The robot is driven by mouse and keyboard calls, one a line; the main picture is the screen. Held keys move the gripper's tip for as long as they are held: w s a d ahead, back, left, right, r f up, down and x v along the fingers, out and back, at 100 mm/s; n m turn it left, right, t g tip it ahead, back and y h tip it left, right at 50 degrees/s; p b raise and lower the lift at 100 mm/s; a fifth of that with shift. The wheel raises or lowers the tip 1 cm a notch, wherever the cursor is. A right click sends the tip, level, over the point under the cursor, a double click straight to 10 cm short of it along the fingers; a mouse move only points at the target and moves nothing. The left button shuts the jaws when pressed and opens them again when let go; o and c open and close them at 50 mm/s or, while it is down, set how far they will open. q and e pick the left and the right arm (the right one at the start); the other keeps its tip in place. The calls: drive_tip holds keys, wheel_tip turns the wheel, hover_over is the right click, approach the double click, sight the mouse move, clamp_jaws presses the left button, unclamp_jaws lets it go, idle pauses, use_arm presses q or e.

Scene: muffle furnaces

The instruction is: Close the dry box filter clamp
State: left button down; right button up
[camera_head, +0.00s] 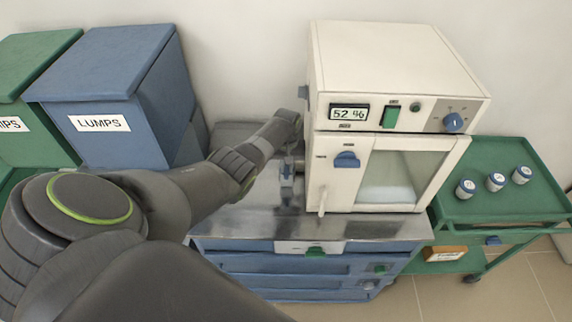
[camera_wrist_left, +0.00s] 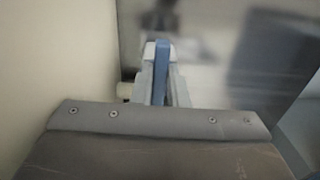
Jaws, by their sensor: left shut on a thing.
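The dry box (camera_head: 390,100) is a cream cabinet with a 52 % display, a blue latch handle (camera_head: 347,160) and a glass window. My left arm reaches along its left side. My left gripper (camera_head: 288,172) is beside that side wall, above the metal bench top. In the left wrist view, my left gripper (camera_wrist_left: 160,72) is shut on a narrow blue lever (camera_wrist_left: 161,65), which appears to be the filter clamp's. The cream wall stands close on the left there. The filter itself and most of the clamp are hidden. My right gripper is out of view.
The box stands on a metal-topped bench (camera_head: 245,222) with blue drawers. Blue (camera_head: 120,65) and green (camera_head: 30,60) bins labelled LUMPS stand to the left, near my arm. A green cart (camera_head: 510,205) with 3 small jars stands to the right.

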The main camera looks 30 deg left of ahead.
sight(287, 168)
use_arm(q)
drive_tip(key=shift+w+r, duration=0.1)
idle(0.4)
drive_tip(key=c, duration=1.4)
unclamp_jaws()
drive_tip(key=shift+c, duration=0.2)
drive_tip(key=shift+r, duration=0.1)
drive_tip(key=shift+r, duration=0.2)
wheel_tip(287, 168, up, 17)
drive_tip(key=b, duration=0.1)
drive_tip(key=shift+f+b, duration=0.15)
drive_tip(key=shift+b, duration=0.15)
drive_tip(key=shift+f, duration=0.1)
